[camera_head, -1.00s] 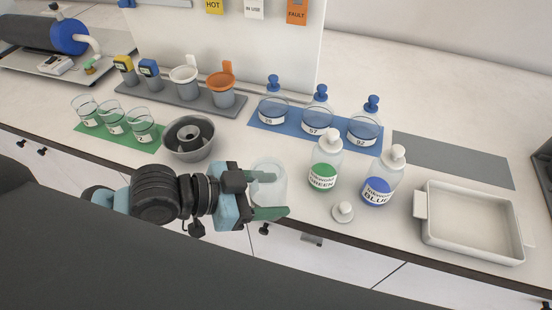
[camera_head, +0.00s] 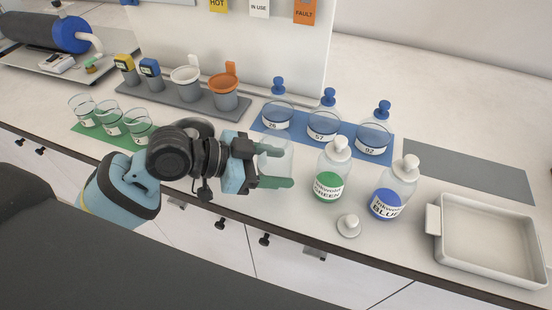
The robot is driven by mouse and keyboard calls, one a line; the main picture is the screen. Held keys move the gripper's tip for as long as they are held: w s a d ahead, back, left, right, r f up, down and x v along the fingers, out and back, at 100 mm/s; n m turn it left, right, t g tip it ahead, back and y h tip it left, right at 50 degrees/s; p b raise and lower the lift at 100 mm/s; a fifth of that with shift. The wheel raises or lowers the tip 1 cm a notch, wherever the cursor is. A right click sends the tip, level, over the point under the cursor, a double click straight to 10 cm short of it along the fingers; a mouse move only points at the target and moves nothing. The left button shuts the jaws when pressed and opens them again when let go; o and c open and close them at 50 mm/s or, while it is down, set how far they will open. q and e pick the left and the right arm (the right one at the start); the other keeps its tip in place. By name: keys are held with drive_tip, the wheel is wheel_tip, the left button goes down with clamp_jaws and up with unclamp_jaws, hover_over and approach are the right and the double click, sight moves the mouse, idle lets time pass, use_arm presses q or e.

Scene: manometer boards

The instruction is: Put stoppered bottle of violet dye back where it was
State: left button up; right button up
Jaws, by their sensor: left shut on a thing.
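My left gripper (camera_head: 279,163) is shut on a clear, pale bottle (camera_head: 275,160), held upright between its fingers near the counter's front part. No violet colour or label shows on this bottle, and its lower part is hidden by a finger. I cannot tell whether it touches the counter. A loose white stopper (camera_head: 348,225) lies on the counter at the front. To the right of the gripper stand a stoppered bottle labelled green (camera_head: 328,185) and a stoppered bottle labelled blue (camera_head: 388,203). My right gripper is not in view.
Several glass flasks with blue stoppers stand on a blue mat (camera_head: 347,156) behind. Beakers stand on a green mat (camera_head: 148,148) at left. A grey mat (camera_head: 468,178) is bare. A white tray (camera_head: 488,240) is at right. A rack (camera_head: 150,100) holds cups.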

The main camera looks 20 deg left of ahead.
use_arm(q)
drive_tip(key=w, duration=0.1)
drive_tip(key=w+a, duration=0.1)
drive_tip(key=w, duration=0.2)
drive_tip(key=shift+w+a+f, duration=0.15)
drive_tip(key=shift+w+f, duration=0.1)
drive_tip(key=shift+f, duration=1.75)
drive_tip(key=shift+f, duration=0.15)
drive_tip(key=o, duration=1)
drive_tip(key=shift+o, duration=0.2)
